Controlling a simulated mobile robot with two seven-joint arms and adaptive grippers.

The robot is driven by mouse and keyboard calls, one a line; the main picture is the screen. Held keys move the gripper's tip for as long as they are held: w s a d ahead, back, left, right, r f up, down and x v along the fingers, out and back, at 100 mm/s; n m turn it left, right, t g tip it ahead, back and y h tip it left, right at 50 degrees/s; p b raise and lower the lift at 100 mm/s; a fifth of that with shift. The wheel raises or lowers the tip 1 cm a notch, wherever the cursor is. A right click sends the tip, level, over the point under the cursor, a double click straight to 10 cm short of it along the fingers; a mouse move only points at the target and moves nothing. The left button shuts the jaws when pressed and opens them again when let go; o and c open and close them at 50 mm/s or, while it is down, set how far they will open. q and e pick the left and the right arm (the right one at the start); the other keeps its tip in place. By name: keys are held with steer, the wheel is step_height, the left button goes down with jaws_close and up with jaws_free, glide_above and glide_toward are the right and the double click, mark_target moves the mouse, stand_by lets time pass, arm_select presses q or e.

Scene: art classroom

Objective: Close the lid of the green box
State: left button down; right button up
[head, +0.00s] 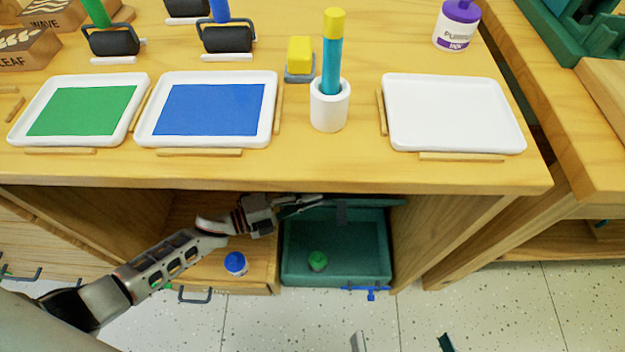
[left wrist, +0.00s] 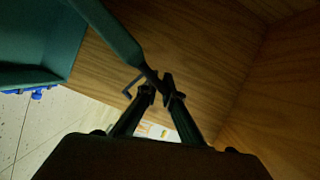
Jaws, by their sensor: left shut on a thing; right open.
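The green box (head: 290,272) sits in the open compartment under the table, with its inside showing. Its green lid (head: 375,203) is raised at the back of the box, seen almost edge-on and partly hidden by the tabletop. My left gripper (head: 318,201) reaches in from the left, at the lid's left end. In the left wrist view my left gripper (left wrist: 158,88) is shut on the end of a narrow green part of the lid (left wrist: 112,35). My right gripper (head: 402,342) shows only as two fingertips, wide apart and empty, at the bottom edge of the head view.
A blue latch (head: 371,291) is on the box's front. The tabletop (head: 330,168) overhangs the compartment. The floor (head: 480,315) in front is clear.

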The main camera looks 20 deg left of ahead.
arm_select(q)
steer(key=shift+s+d+f, duration=0.2)
steer(key=shift+s+f, duration=0.3)
steer(key=shift+s, duration=0.35)
steer(key=c, duration=2.5)
jaws_free()
steer(key=v, duration=1.2)
steer(key=shift+r, duration=0.1)
